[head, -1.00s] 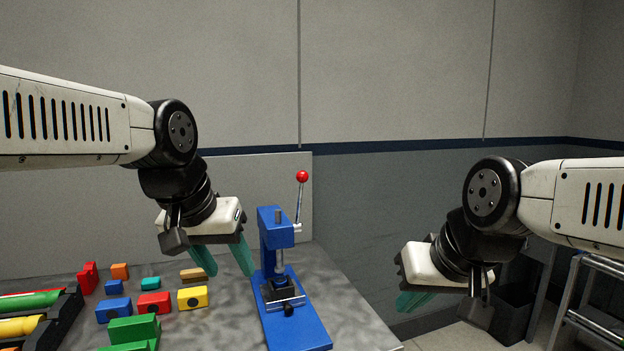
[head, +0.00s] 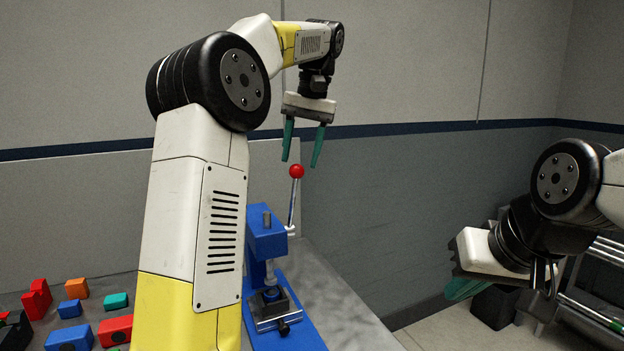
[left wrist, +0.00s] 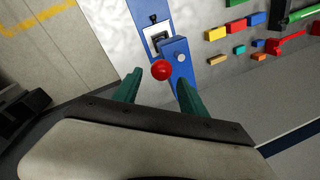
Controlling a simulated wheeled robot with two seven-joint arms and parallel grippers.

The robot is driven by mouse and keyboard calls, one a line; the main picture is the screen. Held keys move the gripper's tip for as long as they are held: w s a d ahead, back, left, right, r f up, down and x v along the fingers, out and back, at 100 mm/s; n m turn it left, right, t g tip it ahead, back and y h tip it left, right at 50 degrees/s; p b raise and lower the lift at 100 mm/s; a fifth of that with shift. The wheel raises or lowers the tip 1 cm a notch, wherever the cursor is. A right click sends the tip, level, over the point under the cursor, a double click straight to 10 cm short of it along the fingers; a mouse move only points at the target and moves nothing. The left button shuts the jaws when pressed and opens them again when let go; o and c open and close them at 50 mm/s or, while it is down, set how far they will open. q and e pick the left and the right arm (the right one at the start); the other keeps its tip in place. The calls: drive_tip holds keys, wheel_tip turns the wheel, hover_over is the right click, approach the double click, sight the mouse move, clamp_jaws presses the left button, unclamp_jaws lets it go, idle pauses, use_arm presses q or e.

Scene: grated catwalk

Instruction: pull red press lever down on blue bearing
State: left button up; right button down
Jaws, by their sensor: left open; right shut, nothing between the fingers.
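The blue press (head: 262,236) stands on the grey table, partly behind my left arm. Its silver lever (head: 292,202) points up, with a red ball knob (head: 297,171) on top. A small dark blue round piece (head: 271,294), seemingly the bearing, sits in the holder under the ram. My left gripper (head: 301,160) is open, fingers pointing down just above the knob. In the left wrist view, the knob (left wrist: 161,70) shows between the fingertips (left wrist: 159,78); I cannot tell whether they touch it. My right gripper (head: 456,291) is shut and empty, off to the right.
Several coloured blocks, including a red one (head: 115,330) and an orange one (head: 77,288), lie on the table left of the press. A green bar (left wrist: 301,16) shows in the left wrist view. A metal rack (head: 600,300) stands at right. The table right of the press is clear.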

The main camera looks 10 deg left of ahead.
sight(296, 180)
use_arm(q)
drive_tip(key=f, duration=0.3)
drive_tip(key=a+f, duration=0.1)
drive_tip(key=f, duration=0.2)
drive_tip(key=shift+a+f, duration=0.15)
drive_tip(key=shift+f, duration=0.15)
clamp_jaws()
